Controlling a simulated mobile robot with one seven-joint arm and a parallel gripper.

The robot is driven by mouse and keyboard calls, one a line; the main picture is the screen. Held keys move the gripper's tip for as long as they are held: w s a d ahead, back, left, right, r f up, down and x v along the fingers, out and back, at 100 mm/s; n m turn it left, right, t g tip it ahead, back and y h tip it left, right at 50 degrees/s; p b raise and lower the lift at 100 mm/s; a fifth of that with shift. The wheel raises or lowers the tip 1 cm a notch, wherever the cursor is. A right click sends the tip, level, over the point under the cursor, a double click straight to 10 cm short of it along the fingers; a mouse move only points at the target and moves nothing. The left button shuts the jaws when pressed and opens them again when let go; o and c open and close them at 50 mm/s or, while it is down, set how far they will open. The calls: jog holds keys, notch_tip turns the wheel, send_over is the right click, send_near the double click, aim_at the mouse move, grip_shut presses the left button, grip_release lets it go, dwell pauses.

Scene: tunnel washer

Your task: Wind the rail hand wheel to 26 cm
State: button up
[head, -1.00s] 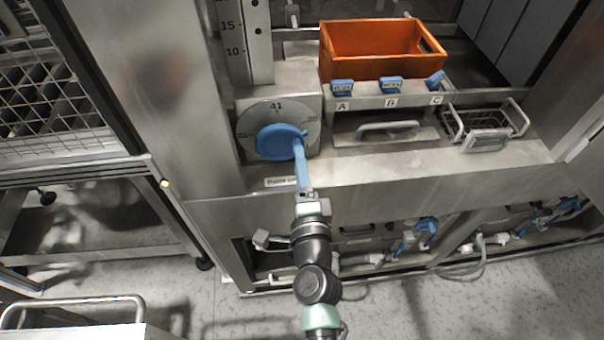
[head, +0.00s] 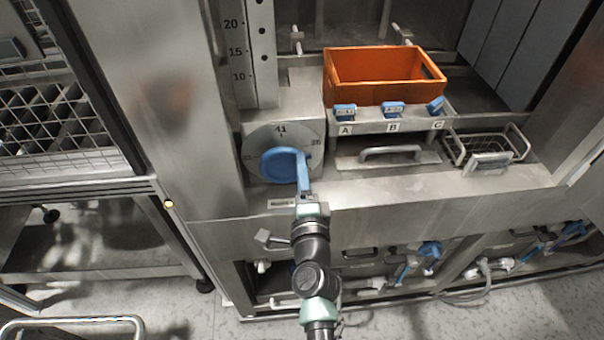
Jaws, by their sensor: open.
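The rail hand wheel (head: 281,163) is a blue disc on a round grey dial plate (head: 255,140). The number 41 stands at the top of the dial, with 26 at its right and a partly hidden mark at its left. My gripper (head: 303,172) reaches up from below to the wheel's right side, and its blue fingers overlap the wheel's edge. The fingertips are small here, and I cannot tell whether they touch the wheel. A vertical scale (head: 262,60) with 10, 15 and 20 rises above the dial.
An orange crate (head: 372,92) stands right of the scale, above blue tags over A, B and C. Below are a drawer-like handle (head: 391,152) and a wire basket (head: 487,160). A steel post (head: 185,110) and wire cage (head: 60,125) flank the left. Hoses and valves sit below.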

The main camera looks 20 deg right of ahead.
jog(key=shift+w+r, duration=0.2)
jog(key=shift+r, duration=0.2)
jog(key=shift+c, duration=0.2)
jog(key=c, duration=0.5)
jog(key=shift+d+f+b, duration=0.1)
jog(key=shift+f+b, duration=0.5)
jog(key=shift+b, duration=0.15)
jog(key=shift+c, duration=0.9)
jog(key=shift+s+f, duration=0.1)
jog(key=shift+f, duration=0.05)
jog(key=shift+d+f, duration=0.1)
jog(key=shift+f, duration=0.1)
